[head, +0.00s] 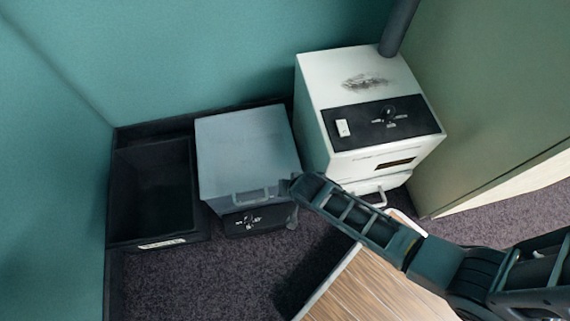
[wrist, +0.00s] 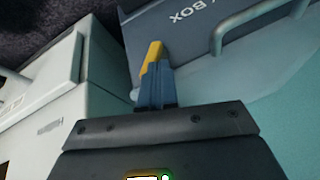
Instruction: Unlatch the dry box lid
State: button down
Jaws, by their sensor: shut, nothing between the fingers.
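The dry box (head: 245,145) is a blue-grey box with a flat lid and a pale bar handle (head: 250,196) at its front edge. Below the handle is a dark front panel with white markings. In the wrist view its grey face (wrist: 215,22) shows upside-down lettering reading "BOX". My gripper (head: 290,187) is at the box's front right corner in the head view. In the wrist view my gripper (wrist: 152,62) shows yellow-tipped blue fingers, shut and empty, close to the lettered face. I cannot tell whether they touch it. I cannot make out the latch; the arm's end partly covers that corner.
A white machine (head: 345,85) with a black panel stands close on the right; it also shows in the wrist view (wrist: 35,110). An open black bin (head: 152,190) stands on the left. A wooden tabletop (head: 365,292) is in front. Carpet (head: 190,285) is clear before the box.

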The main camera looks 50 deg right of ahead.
jog(key=s+d, duration=0.1)
jog(key=d+f+p, duration=0.1)
jog(key=shift+s+d+f+p, duration=0.2)
jog(key=shift+s+d+p, duration=0.1)
jog(key=shift+s, duration=0.05)
jog(key=shift+r, duration=0.15)
jog(key=shift+r+p, duration=0.7)
jog(key=shift+p, duration=0.1)
